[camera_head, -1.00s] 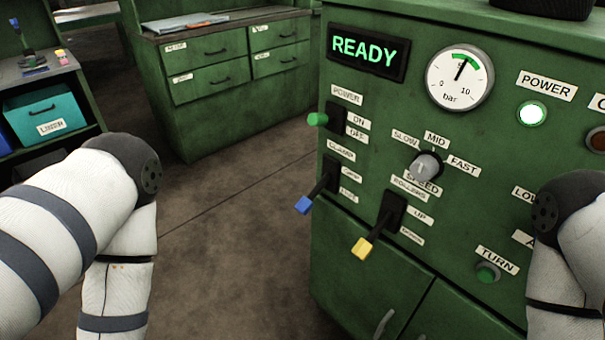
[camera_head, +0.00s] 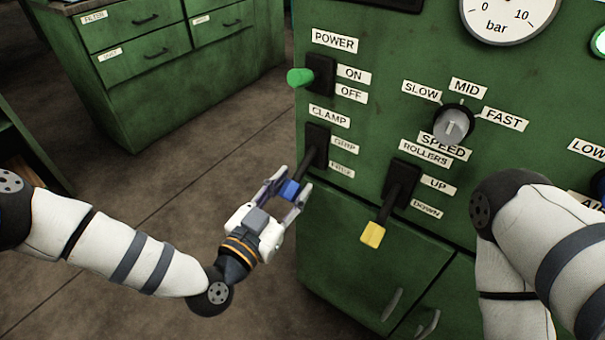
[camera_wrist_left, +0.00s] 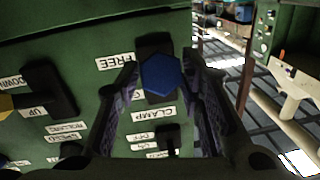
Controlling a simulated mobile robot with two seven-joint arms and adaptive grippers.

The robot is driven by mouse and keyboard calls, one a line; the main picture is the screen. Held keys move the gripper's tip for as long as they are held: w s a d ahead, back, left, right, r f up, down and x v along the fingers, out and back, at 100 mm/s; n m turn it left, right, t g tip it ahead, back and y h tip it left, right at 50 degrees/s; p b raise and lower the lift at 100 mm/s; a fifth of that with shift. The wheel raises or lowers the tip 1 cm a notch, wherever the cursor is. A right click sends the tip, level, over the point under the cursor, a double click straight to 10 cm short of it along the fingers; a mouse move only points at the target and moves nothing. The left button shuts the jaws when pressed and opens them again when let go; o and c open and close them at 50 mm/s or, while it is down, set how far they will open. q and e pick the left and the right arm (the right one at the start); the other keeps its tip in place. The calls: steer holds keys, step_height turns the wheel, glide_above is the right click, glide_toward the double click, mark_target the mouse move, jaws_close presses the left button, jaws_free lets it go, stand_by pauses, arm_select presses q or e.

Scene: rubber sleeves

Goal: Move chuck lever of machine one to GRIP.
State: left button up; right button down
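The lever with the blue knob (camera_head: 289,190) sits under a CLAMP label on the green machine, with GRIP above and FREE below beside its slot; I see no CHUCK label. The lever slants down and outward, toward the FREE side. My left gripper (camera_head: 296,179) is open, with one finger on each side of the blue knob. In the left wrist view the blue hexagonal knob (camera_wrist_left: 161,74) lies between the fingertips, with FREE at upper left. Whether the fingers touch it I cannot tell. My right gripper is out of view; only part of that arm shows.
The yellow-tipped ROLLERS lever (camera_head: 373,234) is right of the blue knob. The green-tipped POWER lever (camera_head: 300,77) is above it, and the SPEED dial (camera_head: 452,125) is upper right. A green drawer cabinet (camera_head: 130,60) stands behind left. The floor between is clear.

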mark_target(302, 174)
arm_select(q)
steer(key=x, duration=0.4)
steer(key=shift+w+d, duration=0.15)
steer(key=shift+w, duration=0.15)
jaws_close()
